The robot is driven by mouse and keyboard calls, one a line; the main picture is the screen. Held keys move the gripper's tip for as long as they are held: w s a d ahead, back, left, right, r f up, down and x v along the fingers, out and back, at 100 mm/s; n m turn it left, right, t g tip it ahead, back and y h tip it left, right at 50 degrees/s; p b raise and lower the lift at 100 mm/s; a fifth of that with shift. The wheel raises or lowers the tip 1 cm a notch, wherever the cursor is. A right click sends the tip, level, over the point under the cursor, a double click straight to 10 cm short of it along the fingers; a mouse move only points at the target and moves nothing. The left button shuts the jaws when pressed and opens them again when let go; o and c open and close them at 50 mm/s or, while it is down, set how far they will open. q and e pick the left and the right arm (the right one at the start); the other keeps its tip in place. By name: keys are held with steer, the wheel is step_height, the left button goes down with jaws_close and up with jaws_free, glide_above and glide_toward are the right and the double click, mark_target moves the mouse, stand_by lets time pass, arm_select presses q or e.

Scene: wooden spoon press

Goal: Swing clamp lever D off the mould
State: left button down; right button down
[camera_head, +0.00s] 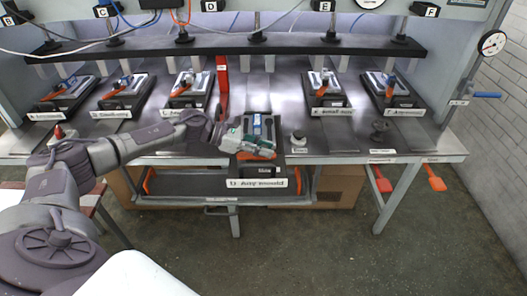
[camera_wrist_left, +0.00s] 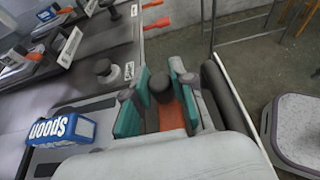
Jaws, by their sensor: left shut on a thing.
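The mould (camera_head: 285,158) nearest the bench's front edge is a dark block with a white label that I cannot read surely. Its orange clamp lever (camera_head: 262,154) lies across its front part. My left gripper (camera_head: 247,141) reaches over the mould from the left, with its teal fingers shut on the lever. In the left wrist view the orange lever (camera_wrist_left: 171,116) and its dark round knob (camera_wrist_left: 160,84) are between the teal finger pads (camera_wrist_left: 158,105). A blue block with white "spoon" lettering (camera_wrist_left: 62,129) sits on the mould. The fingers hide part of the lever. My right gripper is out of view.
Several similar moulds with orange levers stand along the back, such as one at right (camera_head: 392,97). A red upright lever (camera_head: 222,85) stands behind. A small grey knob (camera_head: 298,139) and a dark one (camera_head: 379,131) are right of the front mould. The bench (camera_head: 345,140) between them is bare.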

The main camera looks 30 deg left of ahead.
arm_select(q)
steer(key=shift+r, duration=0.1)
stand_by(0.3)
steer(key=c, duration=1)
jaws_free()
steer(key=shift+d, duration=0.1)
steer(key=shift+o, duration=0.2)
steer(key=shift+s+a, duration=0.15)
steer(key=shift+a, duration=0.1)
steer(key=v, duration=1.1)
steer(key=shift+a, duration=0.25)
steer(key=shift+s, duration=0.15)
